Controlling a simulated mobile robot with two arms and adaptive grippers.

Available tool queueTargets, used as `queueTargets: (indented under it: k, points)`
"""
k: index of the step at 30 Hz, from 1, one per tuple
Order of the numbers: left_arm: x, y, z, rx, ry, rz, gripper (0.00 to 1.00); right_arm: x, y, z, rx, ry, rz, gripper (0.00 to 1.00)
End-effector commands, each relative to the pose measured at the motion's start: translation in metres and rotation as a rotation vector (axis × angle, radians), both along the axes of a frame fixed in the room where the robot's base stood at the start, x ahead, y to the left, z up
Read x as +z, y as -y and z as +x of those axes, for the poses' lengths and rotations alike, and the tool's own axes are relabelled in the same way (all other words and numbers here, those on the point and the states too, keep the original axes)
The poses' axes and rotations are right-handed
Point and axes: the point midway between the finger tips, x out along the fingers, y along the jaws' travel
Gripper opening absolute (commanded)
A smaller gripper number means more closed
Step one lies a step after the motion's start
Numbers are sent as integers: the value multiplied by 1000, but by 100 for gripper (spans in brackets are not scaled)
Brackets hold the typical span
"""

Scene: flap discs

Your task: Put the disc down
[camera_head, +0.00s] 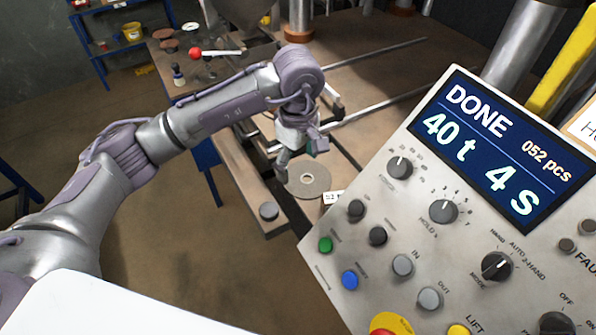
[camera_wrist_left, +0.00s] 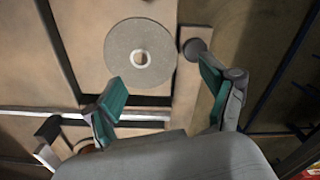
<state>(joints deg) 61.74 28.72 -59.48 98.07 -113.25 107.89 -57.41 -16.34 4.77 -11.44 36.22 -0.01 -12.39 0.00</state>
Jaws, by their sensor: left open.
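A grey flap disc (camera_head: 308,179) with a pale centre ring lies flat on the brown bench top, just beyond my left gripper (camera_head: 297,165). In the left wrist view the whole disc (camera_wrist_left: 140,53) shows, with nothing over it. My left gripper (camera_wrist_left: 165,90) is open, its two teal-padded fingers spread wide apart. Nothing is between the fingers, and the disc lies ahead of the tips. My right gripper is not in view.
A control panel (camera_head: 440,215) fills the right side; its screen (camera_head: 490,145) reads DONE, 40 t, 4 s, 052 pcs. Metal rails (camera_head: 375,105) cross the bench. Blue shelving (camera_head: 120,35) stands at the back left.

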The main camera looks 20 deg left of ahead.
Motion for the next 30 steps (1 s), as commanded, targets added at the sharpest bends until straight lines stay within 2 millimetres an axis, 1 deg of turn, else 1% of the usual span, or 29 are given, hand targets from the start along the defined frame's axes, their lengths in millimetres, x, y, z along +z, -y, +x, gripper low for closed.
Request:
queueTargets:
  k: [1,4,6,9,12,16,23,24,26,30]
  points:
    - [-8,-1,-2,0,-7,1,84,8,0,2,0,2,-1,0]
    - [-26,0,-1,1,-5,1,84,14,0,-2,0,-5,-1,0]
    - [-37,0,-1,-1,-5,1,84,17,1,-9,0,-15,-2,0]
    - [-49,0,-1,0,-3,0,84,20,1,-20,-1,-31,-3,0]
    - [-57,0,0,-1,-2,-1,84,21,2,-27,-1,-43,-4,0]
    - [-62,0,0,-1,0,0,84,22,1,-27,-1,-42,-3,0]
    - [-62,0,0,-1,0,0,84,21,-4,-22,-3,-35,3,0]
    - [-62,0,0,-1,0,0,80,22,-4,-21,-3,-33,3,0]
    - [-62,0,0,-1,0,0,70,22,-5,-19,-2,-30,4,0]
    - [-62,0,0,-1,0,0,47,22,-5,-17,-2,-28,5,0]
